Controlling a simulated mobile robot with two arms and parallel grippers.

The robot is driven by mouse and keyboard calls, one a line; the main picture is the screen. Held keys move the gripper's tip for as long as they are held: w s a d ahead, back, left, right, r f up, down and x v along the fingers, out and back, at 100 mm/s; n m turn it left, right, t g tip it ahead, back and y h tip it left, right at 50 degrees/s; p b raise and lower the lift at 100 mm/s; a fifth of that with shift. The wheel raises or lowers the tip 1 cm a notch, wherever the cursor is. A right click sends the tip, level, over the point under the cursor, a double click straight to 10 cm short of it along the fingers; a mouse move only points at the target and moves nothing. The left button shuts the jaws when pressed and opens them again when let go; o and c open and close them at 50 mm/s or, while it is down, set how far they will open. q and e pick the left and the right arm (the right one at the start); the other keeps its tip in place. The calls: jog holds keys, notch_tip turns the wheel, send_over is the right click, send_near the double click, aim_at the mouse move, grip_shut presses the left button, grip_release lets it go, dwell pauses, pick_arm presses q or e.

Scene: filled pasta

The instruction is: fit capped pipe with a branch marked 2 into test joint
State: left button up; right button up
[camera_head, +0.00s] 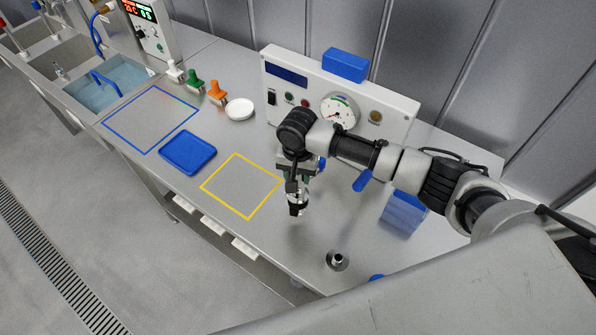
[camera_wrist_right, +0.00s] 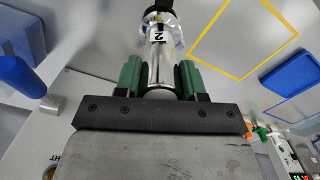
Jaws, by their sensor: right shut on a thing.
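My right gripper (camera_head: 297,178) is shut on a shiny metal pipe (camera_head: 299,203) and holds it above the bench, right of the yellow outline. In the right wrist view, the pipe (camera_wrist_right: 157,62) sits between the green fingers of my right gripper (camera_wrist_right: 159,80). It bears a "2" and has a black end (camera_wrist_right: 158,5) away from the gripper. A round metal fitting (camera_head: 337,260) with a dark centre stands near the bench's front edge, below and right of the pipe in the head view; it looks like the test joint. My left gripper is not in view.
A test panel (camera_head: 390,105) with a gauge stands behind my right arm. A blue block (camera_head: 404,211) is at the right. A blue tray (camera_head: 188,152), a white dish (camera_head: 239,109) and small coloured fittings (camera_head: 216,92) stand left. The yellow-outlined area (camera_head: 240,188) is bare.

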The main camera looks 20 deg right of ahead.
jog(key=shift+f+b, duration=0.45)
jog(key=shift+f, duration=0.75)
dwell(0.6)
jog(key=shift+s+f+p, duration=0.3)
jog(key=shift+p, duration=0.05)
dwell(1.2)
jog(key=o, duration=1.3)
jog(key=shift+w, duration=0.25)
jog(key=shift+c, duration=0.2)
jog(key=shift+o, duration=1.2)
jog(key=shift+r, duration=0.15)
jog(key=shift+r, duration=3.55)
